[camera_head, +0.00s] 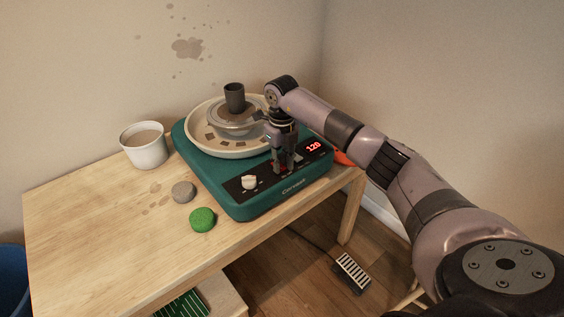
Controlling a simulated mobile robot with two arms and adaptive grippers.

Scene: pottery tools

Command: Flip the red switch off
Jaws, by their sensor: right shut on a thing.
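The red switch (281,169) is on the black front panel of the green pottery wheel (250,207), between a white knob and the lit red display. Only a bit of red shows, as my gripper covers most of it. My right gripper (284,168) points down at the panel with its fingers at the switch. Its jaws look close together; whether they pinch the switch itself is hard to see. The red display (314,147) reads 120. My left gripper is out of view.
A dark clay cylinder (235,97) stands on the wheel head inside the cream basin (196,142). A white bucket (144,148), a grey lump (183,191) and a green round sponge (202,219) sit on the wooden table (95,220). A pedal (352,272) lies on the floor.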

